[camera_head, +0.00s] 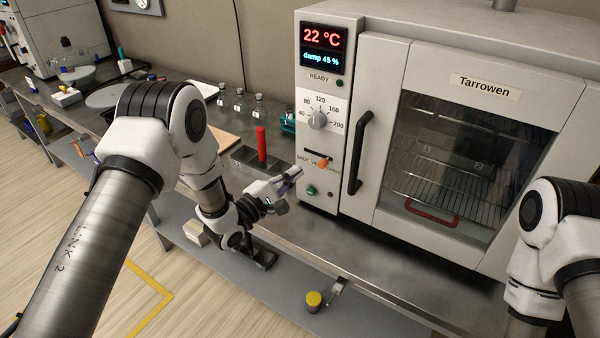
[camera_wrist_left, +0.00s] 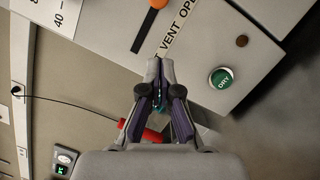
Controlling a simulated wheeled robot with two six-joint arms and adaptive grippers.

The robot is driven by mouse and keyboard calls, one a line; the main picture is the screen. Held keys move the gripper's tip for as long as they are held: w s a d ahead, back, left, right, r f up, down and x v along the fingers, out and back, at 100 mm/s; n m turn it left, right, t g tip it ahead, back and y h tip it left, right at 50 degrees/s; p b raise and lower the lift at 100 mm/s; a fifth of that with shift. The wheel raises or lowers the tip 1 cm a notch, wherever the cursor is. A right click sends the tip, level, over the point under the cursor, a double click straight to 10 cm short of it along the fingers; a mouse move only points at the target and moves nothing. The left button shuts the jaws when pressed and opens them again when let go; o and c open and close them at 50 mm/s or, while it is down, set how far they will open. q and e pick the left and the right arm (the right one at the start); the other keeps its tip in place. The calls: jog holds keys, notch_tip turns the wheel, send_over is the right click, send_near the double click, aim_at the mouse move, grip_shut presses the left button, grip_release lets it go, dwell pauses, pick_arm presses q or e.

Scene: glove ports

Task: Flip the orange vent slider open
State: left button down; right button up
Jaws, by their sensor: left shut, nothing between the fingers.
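The orange vent slider (camera_head: 323,163) is a small knob on the front panel (camera_head: 318,185) of the oven, in a dark slot below the dial. It sits toward the right part of the slot, on the OPEN side; I cannot tell whether it is at the end. It also shows at the top edge of the left wrist view (camera_wrist_left: 158,3), partly cut off, with bare slot (camera_wrist_left: 144,28) on the SHUT side. My left gripper (camera_head: 297,172) is shut and empty, close to the panel, left of and slightly below the knob, apparently apart from it. My right gripper is out of view.
The oven door handle (camera_head: 360,152) stands out right of the slider. A green button (camera_head: 311,190) is below it, a dial (camera_head: 318,120) above. My right arm is at the right edge.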

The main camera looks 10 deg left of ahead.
pick_arm(q)
jog(key=shift+r+b+v, duration=0.45)
jog(key=shift+b+v, duration=0.25)
jog(key=shift+v, duration=3.7)
jog(key=s+d+f+m+g+y, duration=0.1)
jog(key=s+f+m+g+y, duration=0.2)
jog(key=s+f, duration=0.6)
jog(key=s+d+f+g+y, duration=0.15)
jog(key=s+f+g, duration=0.35)
jog(key=f, duration=0.8)
jog(key=s+a+f+m+g+y, duration=0.2)
jog(key=s+a+f+m+g, duration=0.1)
jog(key=s+m, duration=0.4)
jog(key=s+a+f+m+g+y, duration=0.3)
jog(key=s+m+g, duration=0.2)
jog(key=s, duration=0.7)
jog(key=shift+s+a+m+g, duration=0.3)
jog(key=shift+a+m, duration=0.1)
jog(key=shift+m, duration=0.5)
